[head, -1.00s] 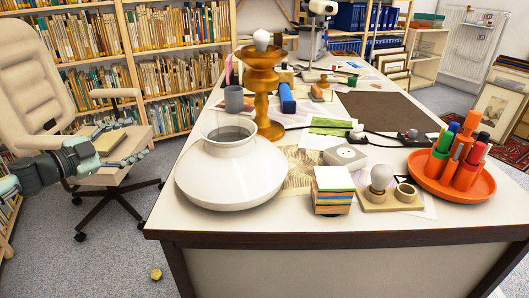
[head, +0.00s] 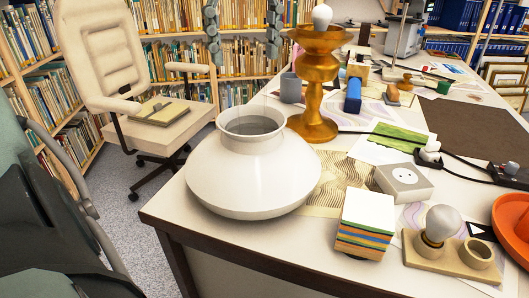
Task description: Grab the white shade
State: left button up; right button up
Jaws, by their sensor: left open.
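The white shade (head: 250,182) is a wide, rounded vessel with a short neck and an open round mouth, standing upright at the near left of the desk. My left gripper (head: 244,58) is at the top of the view, its two fingers pointing down and spread apart. It is open and empty, above the shade's mouth in the picture and apart from it. The gripper's palm is cut off by the frame. My right gripper is not in view.
A turned wooden lamp base with a bulb (head: 315,90) stands close behind the shade. A grey mug (head: 291,88) is behind it. A stack of coloured squares (head: 364,226) and a white socket box (head: 403,182) lie to the right. A chair (head: 160,135) is left.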

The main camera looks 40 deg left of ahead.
aim_at(251, 83)
pick_arm(q)
jog(key=shift+f, duration=0.95)
jog(key=f, duration=0.4)
jog(key=shift+w+d+f, duration=0.15)
jog(key=shift+d+f, duration=0.2)
jog(key=shift+f, duration=0.05)
jog(key=shift+r, duration=0.1)
grip_shut()
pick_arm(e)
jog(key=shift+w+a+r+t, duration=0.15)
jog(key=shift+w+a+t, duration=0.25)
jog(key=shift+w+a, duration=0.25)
